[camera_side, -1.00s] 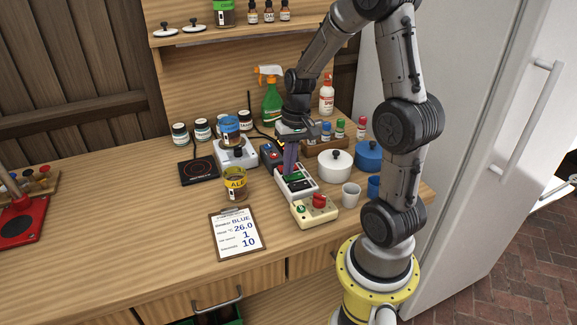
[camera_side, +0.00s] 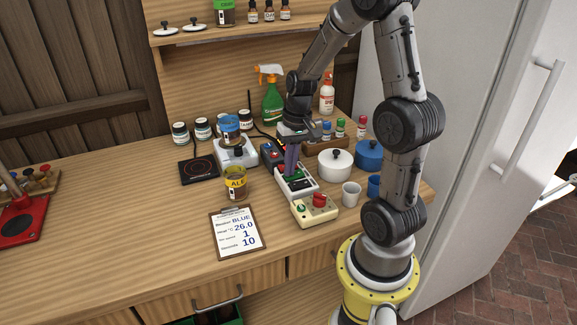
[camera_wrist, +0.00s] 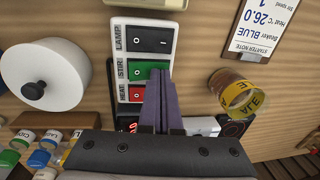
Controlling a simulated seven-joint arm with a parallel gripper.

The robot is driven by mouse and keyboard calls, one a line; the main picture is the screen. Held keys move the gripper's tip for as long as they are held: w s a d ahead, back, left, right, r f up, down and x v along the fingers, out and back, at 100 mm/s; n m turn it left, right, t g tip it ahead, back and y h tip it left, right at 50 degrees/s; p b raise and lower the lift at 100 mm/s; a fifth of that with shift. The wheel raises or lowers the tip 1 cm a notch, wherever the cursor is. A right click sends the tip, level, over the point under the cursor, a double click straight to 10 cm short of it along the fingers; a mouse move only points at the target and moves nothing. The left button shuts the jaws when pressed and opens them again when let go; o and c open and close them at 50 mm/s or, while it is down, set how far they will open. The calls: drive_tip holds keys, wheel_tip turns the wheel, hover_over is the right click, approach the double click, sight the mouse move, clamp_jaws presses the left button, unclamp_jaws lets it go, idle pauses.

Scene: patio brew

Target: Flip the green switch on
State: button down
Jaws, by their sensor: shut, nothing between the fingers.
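The green switch (camera_wrist: 141,74) is the middle rocker, labelled STIR, on a white switch box (camera_wrist: 121,18). A black LAMP rocker (camera_wrist: 147,40) is on one side of it and a red HEAT rocker (camera_wrist: 137,94) on the other. In the side view the switch box (camera_side: 306,190) stands on the bench below my gripper (camera_side: 290,172). In the wrist view my gripper (camera_wrist: 157,74) is shut and empty, with its purple fingertips over or at the green rocker's edge. I cannot tell whether they touch it. The fingers hide part of the green and red rockers.
A cream box with a red knob (camera_side: 318,202) stands in front of the switch box. A white lidded pot (camera_side: 335,165) and a grey cup (camera_side: 351,194) are to the right. A yellow ALE jar (camera_side: 235,182) and a clipboard (camera_side: 237,236) are to the left, with bare bench (camera_side: 140,225) beyond.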

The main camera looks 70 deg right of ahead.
drive_tip(key=shift+s+d+r, duration=0.15)
drive_tip(key=shift+s+d, duration=0.2)
wheel_tip(320, 180, up, 14)
drive_tip(key=w+a, duration=0.1)
drive_tip(key=shift+a, duration=0.15)
idle(0.5)
drive_tip(key=shift+w, duration=0.15)
drive_tip(key=s+a+r+n+t, duration=0.1)
drive_tip(key=s+a+r+n, duration=0.1)
drive_tip(key=a, duration=0.4)
drive_tip(key=s+a+r+n+t, duration=0.1)
drive_tip(key=s+a+r+n, duration=0.15)
drive_tip(key=a, duration=0.35)
drive_tip(key=s+a+f+n+t+h, duration=0.1)
drive_tip(key=s+a+f+n+t, duration=0.1)
drive_tip(key=s, duration=0.4)
drive_tip(key=shift+a+f+n+t, duration=0.3)
drive_tip(key=shift+a+f+n, duration=0.65)
drive_tip(key=shift+n, duration=0.3)
